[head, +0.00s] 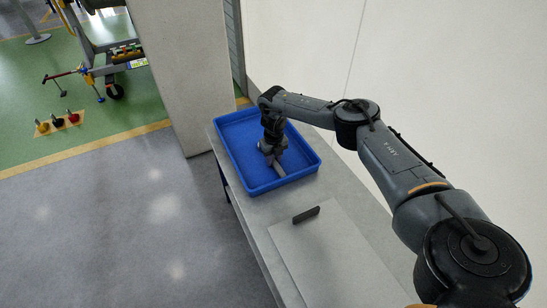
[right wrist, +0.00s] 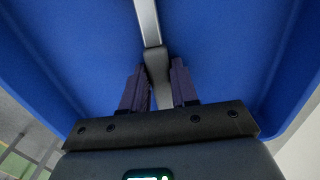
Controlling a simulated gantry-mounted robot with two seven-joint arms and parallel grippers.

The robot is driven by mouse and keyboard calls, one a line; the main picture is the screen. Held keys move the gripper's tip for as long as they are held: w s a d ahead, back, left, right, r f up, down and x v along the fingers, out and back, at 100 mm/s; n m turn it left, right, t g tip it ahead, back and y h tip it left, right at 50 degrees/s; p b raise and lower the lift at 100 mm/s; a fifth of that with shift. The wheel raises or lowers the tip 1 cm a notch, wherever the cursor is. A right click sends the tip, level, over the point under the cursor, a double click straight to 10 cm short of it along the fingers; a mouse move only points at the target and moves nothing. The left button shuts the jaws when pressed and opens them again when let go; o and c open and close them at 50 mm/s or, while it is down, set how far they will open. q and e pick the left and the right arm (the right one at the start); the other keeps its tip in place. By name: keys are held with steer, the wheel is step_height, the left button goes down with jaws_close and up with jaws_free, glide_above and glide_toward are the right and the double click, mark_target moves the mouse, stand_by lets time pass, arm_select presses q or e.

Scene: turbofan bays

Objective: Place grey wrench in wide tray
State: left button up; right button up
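The wide tray (head: 302,174) is a blue, shallow, open tray on the grey bench; its blue floor and walls fill much of the right wrist view (right wrist: 75,55). The grey wrench (head: 279,169) is low inside the tray, partly covered by my gripper. In the right wrist view the wrench (right wrist: 148,22) runs up from between the fingers to the top edge. My right gripper (right wrist: 159,85) points down into the tray, its dark fingers close on both sides of the wrench; it also shows in the head view (head: 268,148). Whether the wrench touches the floor is unclear. My left gripper is not in view.
A small dark upright piece (head: 306,215) stands on a light flat panel (head: 325,255) on the bench, in front of the tray. A pale pillar (head: 185,70) rises left of the tray, and a white wall (head: 310,50) is behind. Bench around the panel is clear.

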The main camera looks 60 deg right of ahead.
mark_target(274, 161)
step_height(274, 161, up, 12)
steer(key=p, duration=0.5)
steer(key=shift+s+a+r, duration=0.15)
steer(key=shift+s+a, duration=0.05)
steer(key=shift+s, duration=0.1)
